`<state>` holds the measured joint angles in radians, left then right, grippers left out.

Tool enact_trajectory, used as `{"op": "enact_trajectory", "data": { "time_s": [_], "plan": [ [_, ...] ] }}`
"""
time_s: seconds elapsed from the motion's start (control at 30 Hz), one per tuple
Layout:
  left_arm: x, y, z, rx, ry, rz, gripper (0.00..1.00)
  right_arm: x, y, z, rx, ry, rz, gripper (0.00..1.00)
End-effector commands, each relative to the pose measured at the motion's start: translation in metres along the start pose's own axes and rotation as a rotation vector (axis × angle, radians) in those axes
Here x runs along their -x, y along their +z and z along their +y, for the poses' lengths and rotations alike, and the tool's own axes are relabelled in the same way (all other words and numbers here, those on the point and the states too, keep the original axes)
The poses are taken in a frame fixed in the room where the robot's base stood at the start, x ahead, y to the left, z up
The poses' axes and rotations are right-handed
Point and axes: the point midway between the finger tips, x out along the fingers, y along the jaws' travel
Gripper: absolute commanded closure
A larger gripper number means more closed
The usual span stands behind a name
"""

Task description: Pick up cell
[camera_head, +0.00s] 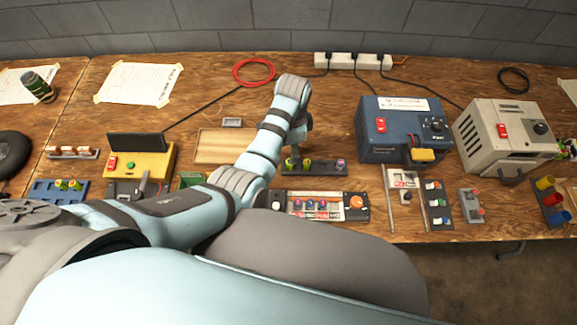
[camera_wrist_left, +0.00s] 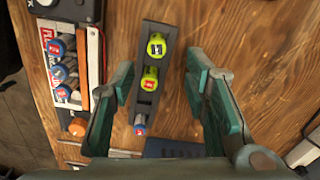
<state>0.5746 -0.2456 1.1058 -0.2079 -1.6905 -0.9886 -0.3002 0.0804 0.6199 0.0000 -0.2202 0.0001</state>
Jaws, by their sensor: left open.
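A black rack (camera_head: 322,169) holds two yellow-green cells (camera_head: 307,164) and a purple-capped cell (camera_head: 340,164) at its right end. In the left wrist view the rack (camera_wrist_left: 167,34) runs between my fingers. One yellow-green cell (camera_wrist_left: 156,45) sits near its far end, another yellow-green cell (camera_wrist_left: 150,79) near its middle, and a blue cell with a red label (camera_wrist_left: 140,125) nearest me. My left gripper (camera_wrist_left: 160,85) is open and empty, its fingers on either side of the rack's middle cell, with visible gaps. In the head view my arm mostly hides it. My right gripper is not in view.
A tray with several blue cells (camera_head: 311,205) lies just in front of the rack. A blue charger box (camera_head: 402,132) stands right of it, a beige box (camera_head: 503,137) farther right. A yellow device (camera_head: 145,160) stands left. Bare wood surrounds the rack's far side.

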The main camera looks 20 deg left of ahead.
Motion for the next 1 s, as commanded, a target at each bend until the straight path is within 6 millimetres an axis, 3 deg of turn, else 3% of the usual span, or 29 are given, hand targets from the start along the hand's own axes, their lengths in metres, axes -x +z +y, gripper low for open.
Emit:
{"op": "enact_trajectory", "data": {
  "time_s": [0.4,0.63,0.9,1.0],
  "plan": [
    [-0.069,0.008,0.004,0.001,0.001,-0.001,0.58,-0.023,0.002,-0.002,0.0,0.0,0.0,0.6],
    [-0.07,0.008,0.005,0.001,0.002,0.0,0.58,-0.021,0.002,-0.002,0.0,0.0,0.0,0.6],
    [-0.069,0.008,0.005,0.001,0.002,0.0,1.0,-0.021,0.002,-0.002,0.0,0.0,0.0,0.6],
    [-0.069,0.008,0.005,0.001,0.002,0.0,1.0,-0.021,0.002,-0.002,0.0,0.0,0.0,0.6]
  ]
}}
